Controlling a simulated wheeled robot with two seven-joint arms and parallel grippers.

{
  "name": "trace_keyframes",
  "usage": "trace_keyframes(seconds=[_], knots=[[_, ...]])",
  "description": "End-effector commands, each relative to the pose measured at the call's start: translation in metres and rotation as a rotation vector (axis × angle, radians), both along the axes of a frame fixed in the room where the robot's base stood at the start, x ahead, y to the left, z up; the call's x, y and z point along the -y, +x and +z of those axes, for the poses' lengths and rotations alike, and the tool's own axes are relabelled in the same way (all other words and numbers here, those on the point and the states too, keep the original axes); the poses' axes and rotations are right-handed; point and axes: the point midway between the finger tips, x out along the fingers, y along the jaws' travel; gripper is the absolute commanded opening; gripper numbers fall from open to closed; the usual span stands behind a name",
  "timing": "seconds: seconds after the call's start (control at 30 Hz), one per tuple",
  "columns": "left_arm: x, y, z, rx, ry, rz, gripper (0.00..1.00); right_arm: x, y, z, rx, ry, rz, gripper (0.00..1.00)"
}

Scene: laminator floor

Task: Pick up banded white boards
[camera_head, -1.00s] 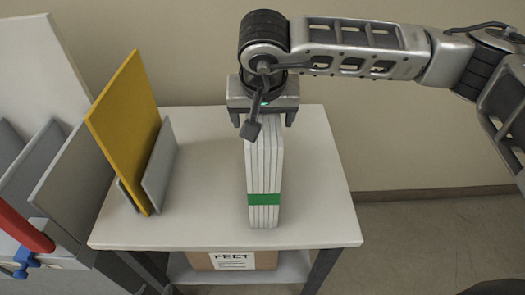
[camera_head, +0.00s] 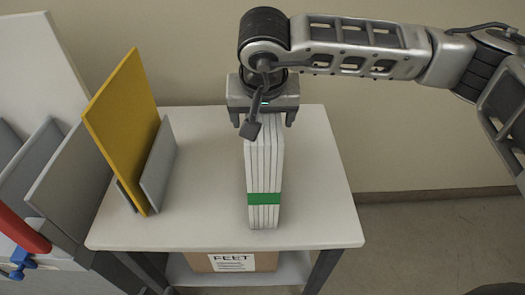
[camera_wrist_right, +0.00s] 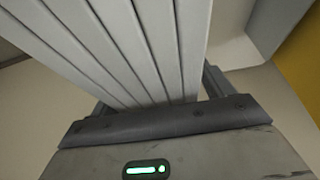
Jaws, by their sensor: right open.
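A stack of several white boards (camera_head: 264,165) stands upright on edge on the light tabletop. A green band (camera_head: 264,198) wraps it near its front end. My right gripper (camera_head: 264,119) points down over the far top end of the stack, its arm coming in from the right. Its jaws are open, with a finger on each side of the boards. In the right wrist view the boards (camera_wrist_right: 125,45) run up close to the palm, between the fingers (camera_wrist_right: 160,95). Whether the fingers touch the boards cannot be told. My left gripper does not show.
A yellow panel (camera_head: 122,130) leans in a grey holder (camera_head: 158,165) at left. Grey panels and a red bar (camera_head: 22,232) stand further left. A labelled box (camera_head: 205,263) sits on the shelf below.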

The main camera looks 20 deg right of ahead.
Motion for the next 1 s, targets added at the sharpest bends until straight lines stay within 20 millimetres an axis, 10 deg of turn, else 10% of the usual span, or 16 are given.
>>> trace_keyframes(seconds=[0.07, 0.33, 1.0], knots=[[0.0, -0.001, 0.0, -0.001, 0.0, 0.0, 0.36, 0.0, 0.0, 0.0, 0.0, 0.0, 0.0, 0.77], [0.0, -0.001, 0.0, -0.001, 0.001, -0.002, 0.36, 0.0, 0.0, 0.0, 0.0, 0.0, 0.0, 0.02], [0.0, -0.002, 0.003, -0.006, 0.004, -0.004, 0.36, 0.0, 0.001, 0.018, 0.007, 0.003, 0.0, 0.0]])
